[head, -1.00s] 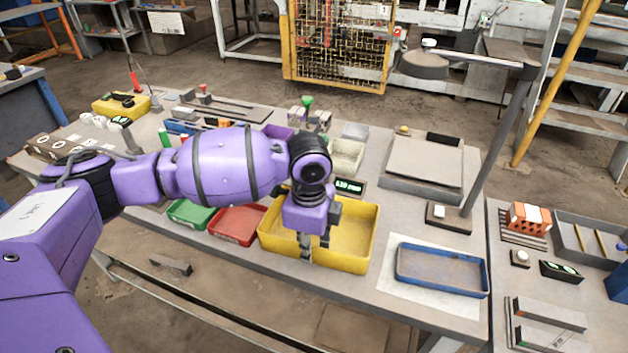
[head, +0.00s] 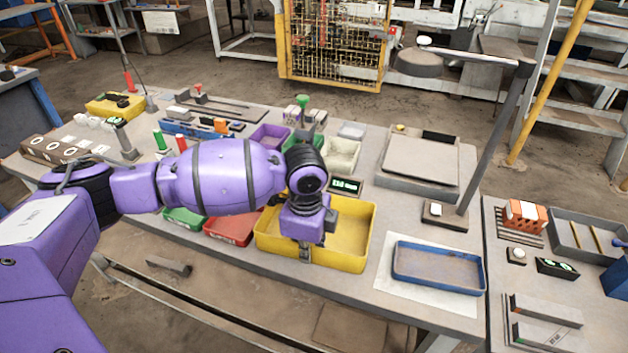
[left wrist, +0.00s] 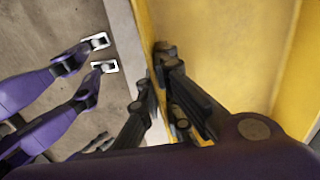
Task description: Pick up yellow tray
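The yellow tray (head: 353,232) sits near the front edge of the workbench, empty as far as I can see. My left gripper (head: 305,253) points down at its front wall, left of the wall's middle. In the left wrist view, the dark fingers of my left gripper (left wrist: 160,95) lie close to either side of the yellow tray's wall (left wrist: 215,45), one outside and one inside. Whether they press on the wall is unclear. My left forearm and hand cover part of the tray's left side. My right gripper is not in view.
A red tray (head: 228,229) and a green tray (head: 184,219) stand left of the yellow one. A blue tray (head: 438,282) lies on a white sheet to the right. A small display (head: 345,186) and a white bin (head: 341,154) stand behind. A lamp post (head: 492,140) rises at the right.

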